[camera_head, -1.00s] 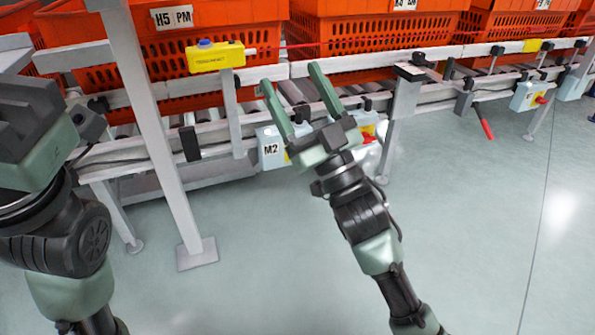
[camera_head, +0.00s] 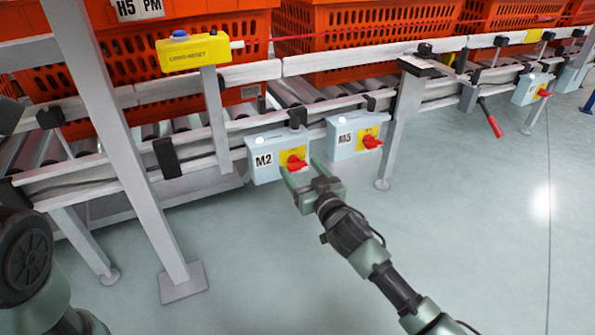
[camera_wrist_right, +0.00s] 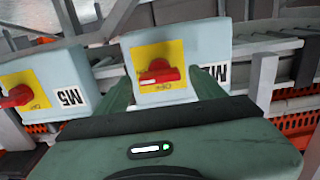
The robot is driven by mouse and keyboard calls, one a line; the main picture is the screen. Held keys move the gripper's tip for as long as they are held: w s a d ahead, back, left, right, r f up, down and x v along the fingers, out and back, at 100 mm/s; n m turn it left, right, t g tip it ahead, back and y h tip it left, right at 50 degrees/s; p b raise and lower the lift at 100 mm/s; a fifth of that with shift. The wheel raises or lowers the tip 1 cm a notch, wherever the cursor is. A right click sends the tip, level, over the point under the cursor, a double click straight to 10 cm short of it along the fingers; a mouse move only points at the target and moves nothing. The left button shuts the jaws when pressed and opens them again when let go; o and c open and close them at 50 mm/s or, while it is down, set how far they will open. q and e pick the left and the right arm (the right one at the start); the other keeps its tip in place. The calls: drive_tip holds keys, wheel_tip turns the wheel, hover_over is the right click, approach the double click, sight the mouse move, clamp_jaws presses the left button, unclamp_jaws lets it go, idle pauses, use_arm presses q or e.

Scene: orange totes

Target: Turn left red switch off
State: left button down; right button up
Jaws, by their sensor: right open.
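The left red switch (camera_head: 296,162) sits on a yellow plate on the light-blue box labelled M2 (camera_head: 264,174). A second red switch (camera_head: 371,141) is on the box labelled M5 (camera_head: 342,146) to its right. My right gripper (camera_head: 302,172) is open just in front of and below the M2 switch. In the right wrist view the M2 switch (camera_wrist_right: 158,73) shows between the two fingers (camera_wrist_right: 165,92), its handle roughly across the picture; contact cannot be told. The M5 switch (camera_wrist_right: 17,96) is at the left there. At the left edge, part of my left arm shows, but its fingers do not.
A conveyor frame with grey rails (camera_head: 240,74) carries orange totes (camera_head: 350,35). A yellow emergency-stop box (camera_head: 194,54) stands on a post above M2. A slanted grey post (camera_head: 130,160) stands at the left. The floor (camera_head: 460,230) in front is clear.

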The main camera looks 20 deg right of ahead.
drive_tip(key=shift+w+a+b, duration=0.1)
drive_tip(key=shift+w+b, duration=0.2)
drive_tip(key=shift+w, duration=0.7)
